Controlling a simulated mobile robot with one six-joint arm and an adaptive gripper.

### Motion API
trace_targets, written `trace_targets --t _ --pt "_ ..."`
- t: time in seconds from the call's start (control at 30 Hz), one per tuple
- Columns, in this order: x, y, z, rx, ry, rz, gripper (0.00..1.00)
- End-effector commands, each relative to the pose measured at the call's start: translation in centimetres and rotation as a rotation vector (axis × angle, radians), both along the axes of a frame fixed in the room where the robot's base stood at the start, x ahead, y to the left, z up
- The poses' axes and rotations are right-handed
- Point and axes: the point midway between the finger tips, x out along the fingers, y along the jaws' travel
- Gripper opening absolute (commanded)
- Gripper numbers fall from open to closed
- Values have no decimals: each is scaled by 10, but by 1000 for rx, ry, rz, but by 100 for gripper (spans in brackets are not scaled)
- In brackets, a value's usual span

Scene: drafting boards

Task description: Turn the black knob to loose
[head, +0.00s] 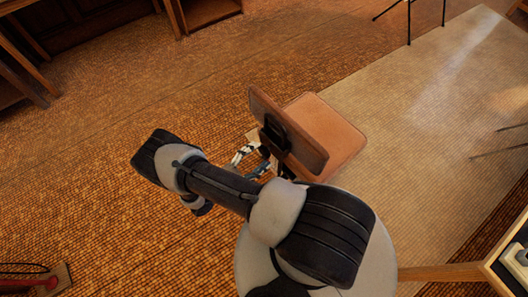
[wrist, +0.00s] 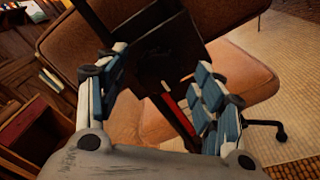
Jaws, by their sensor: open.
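A brown office chair has a tilted backrest (head: 290,130) with a black fitting (head: 276,138) on its rear face. In the wrist view this black fitting (wrist: 165,48) is a dark block with a post, in front of the brown backrest (wrist: 240,62). I cannot clearly tell the black knob apart from the rest of the dark fitting. My gripper (wrist: 162,66) is open, its blue-padded fingers on either side of the lower part of the fitting in the picture. I see nothing held, and contact cannot be told. In the head view my arm partly hides the gripper.
The chair's brown seat (head: 325,130) lies beyond the backrest. A pale rug (head: 430,120) lies to the right and a table corner (head: 505,262) is at the lower right. Wooden furniture (head: 205,12) stands at the back. The floor to the left is mostly clear.

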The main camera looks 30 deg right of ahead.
Motion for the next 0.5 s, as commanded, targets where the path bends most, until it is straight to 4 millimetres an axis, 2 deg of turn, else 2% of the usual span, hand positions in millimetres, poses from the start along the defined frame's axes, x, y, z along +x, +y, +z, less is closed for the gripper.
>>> trace_targets --t 0.03,0.2,0.5 --pt "0 -9 -1 0 2 -4 62" --pt "3 -25 0 -1 1 -2 62" --pt "5 -30 0 -1 1 1 62"
